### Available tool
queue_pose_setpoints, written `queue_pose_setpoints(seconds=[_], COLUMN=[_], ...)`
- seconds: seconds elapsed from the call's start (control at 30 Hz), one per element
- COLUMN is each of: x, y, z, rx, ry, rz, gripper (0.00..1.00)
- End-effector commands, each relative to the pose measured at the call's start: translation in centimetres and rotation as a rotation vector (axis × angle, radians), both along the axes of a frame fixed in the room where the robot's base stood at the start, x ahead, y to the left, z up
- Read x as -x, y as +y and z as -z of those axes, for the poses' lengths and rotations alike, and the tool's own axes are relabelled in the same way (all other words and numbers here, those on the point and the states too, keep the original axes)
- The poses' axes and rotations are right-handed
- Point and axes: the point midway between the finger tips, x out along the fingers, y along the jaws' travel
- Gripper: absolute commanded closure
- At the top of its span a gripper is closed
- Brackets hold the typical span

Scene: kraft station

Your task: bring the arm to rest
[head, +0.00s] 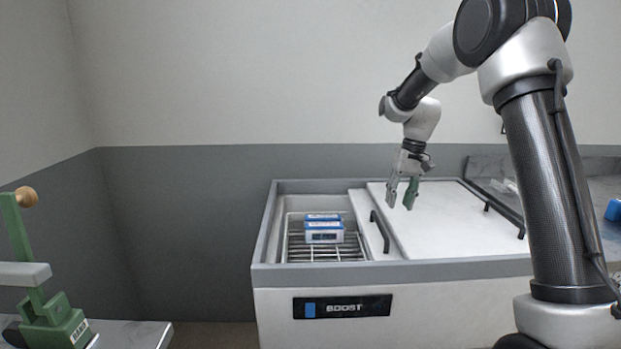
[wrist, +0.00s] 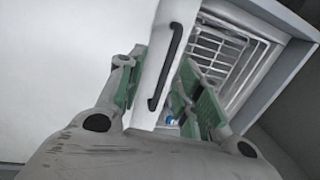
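My gripper (head: 402,196) hangs from my raised arm above the white sliding lid of the chest freezer, its two green-padded fingers pointing down. The fingers are apart, with nothing seen between them in the head view. In the wrist view my gripper (wrist: 160,105) also shows its fingers spread, with the lid edge and a dark handle (wrist: 166,66) beyond them. It appears clear of the lid, though the exact gap is hard to tell.
The chest freezer (head: 400,272) is partly open at the left. Blue-and-white boxes (head: 324,234) sit inside on a wire rack (head: 300,250). A green stand (head: 40,300) is on a table at lower left. A counter (head: 590,195) with a blue item (head: 613,210) is at right.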

Motion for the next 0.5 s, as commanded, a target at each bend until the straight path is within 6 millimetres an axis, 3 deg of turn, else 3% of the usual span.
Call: queue_pose_setpoints(seconds=[0.03, 0.27, 0.5], x=[2.3, 12.5, 24.5], y=[-0.5, -2.6, -4.6], z=[-0.1, -3.8, -7.1], rx=[0.014, 0.073, 0.126], ry=[0.013, -0.018, -0.125], rz=[-0.004, -0.017, -0.027], gripper=[0.65, 0.65, 0.65])
